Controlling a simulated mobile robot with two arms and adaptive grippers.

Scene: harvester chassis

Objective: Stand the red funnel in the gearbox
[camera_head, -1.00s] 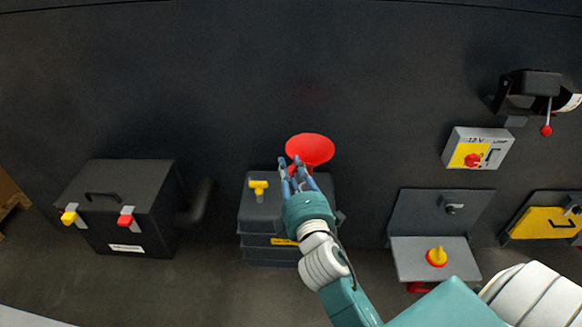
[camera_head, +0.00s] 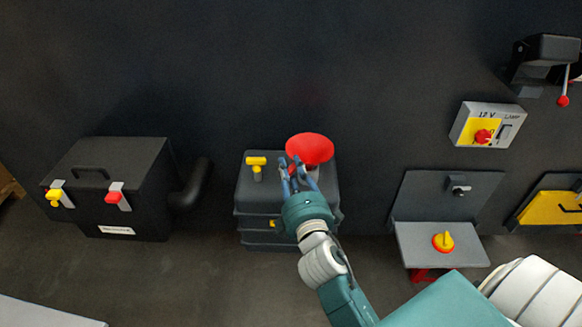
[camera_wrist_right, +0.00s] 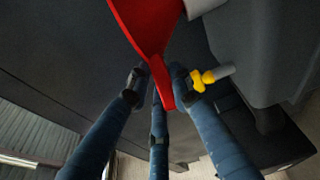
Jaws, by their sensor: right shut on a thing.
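The red funnel (camera_head: 310,148) is upright, wide mouth up, over the right part of the dark grey gearbox (camera_head: 262,190). My right gripper (camera_head: 298,172) is shut on the funnel's lower part; in the right wrist view the fingers (camera_wrist_right: 160,82) close around its narrow end, and the red body (camera_wrist_right: 148,25) rises above them. The gearbox has a yellow T-shaped handle (camera_head: 256,163) on its top left, which also shows in the wrist view (camera_wrist_right: 205,78). A grey filler neck (camera_wrist_right: 200,6) shows behind the funnel in the wrist view. My left gripper is not in view.
A black box (camera_head: 115,185) with yellow and red latches stands left, with a black pipe (camera_head: 195,183) beside it. To the right are a 12 V switch panel (camera_head: 487,125), an open grey box with a yellow-red knob (camera_head: 443,242), and a yellow panel (camera_head: 550,210).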

